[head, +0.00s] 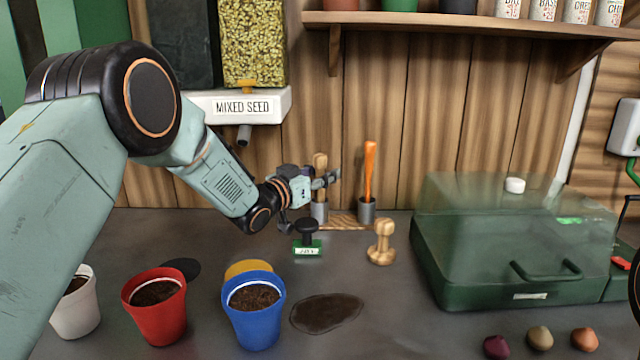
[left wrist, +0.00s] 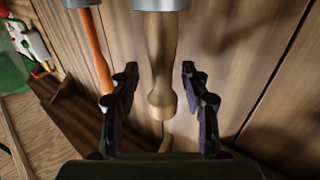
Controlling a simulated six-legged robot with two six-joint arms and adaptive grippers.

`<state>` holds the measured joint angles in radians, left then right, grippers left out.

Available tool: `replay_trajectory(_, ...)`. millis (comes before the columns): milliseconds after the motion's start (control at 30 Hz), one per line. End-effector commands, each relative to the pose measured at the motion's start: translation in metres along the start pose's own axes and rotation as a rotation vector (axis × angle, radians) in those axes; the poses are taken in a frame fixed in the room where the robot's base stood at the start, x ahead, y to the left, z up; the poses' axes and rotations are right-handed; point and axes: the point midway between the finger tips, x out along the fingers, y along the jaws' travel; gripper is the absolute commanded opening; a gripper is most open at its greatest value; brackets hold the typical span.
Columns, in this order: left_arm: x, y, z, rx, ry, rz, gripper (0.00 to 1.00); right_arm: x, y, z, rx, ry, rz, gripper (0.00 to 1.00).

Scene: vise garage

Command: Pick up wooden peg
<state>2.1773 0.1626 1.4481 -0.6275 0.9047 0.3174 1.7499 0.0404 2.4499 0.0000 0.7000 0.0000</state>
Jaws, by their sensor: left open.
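The wooden peg (head: 320,160) stands upright in a grey metal cup (head: 319,211) at the back of the bench. My left gripper (head: 328,179) is at the peg and hides part of it. In the left wrist view the peg (left wrist: 161,60) shows upside down, its rounded end between the two open fingers (left wrist: 160,88). There is a visible gap on both sides, and the fingers do not appear to touch it. My right gripper is not in view.
An orange-handled tool (head: 370,170) stands in another cup (head: 367,210) just right of the peg. A black-handled stamp (head: 307,238) and a wooden stamp (head: 381,243) stand in front. Pots (head: 254,318) fill the front left; a green case (head: 515,240) stands right.

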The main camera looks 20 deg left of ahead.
Motion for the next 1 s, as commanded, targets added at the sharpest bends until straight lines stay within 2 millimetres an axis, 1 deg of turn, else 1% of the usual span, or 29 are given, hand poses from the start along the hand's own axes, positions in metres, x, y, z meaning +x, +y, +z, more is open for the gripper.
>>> replay_trajectory(100, -0.001, -0.0012, 0.0004, -0.001, -0.001, -0.001, 0.45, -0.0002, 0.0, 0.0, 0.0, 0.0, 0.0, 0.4)
replay_trajectory(633, -0.0012, -0.001, 0.0007, 0.0, -0.001, -0.001, 0.0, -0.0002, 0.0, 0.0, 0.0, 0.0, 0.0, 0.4)
replay_trajectory(1000, -0.0013, -0.0008, 0.0016, -0.001, -0.003, 0.0, 0.0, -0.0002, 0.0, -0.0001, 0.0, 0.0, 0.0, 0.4)
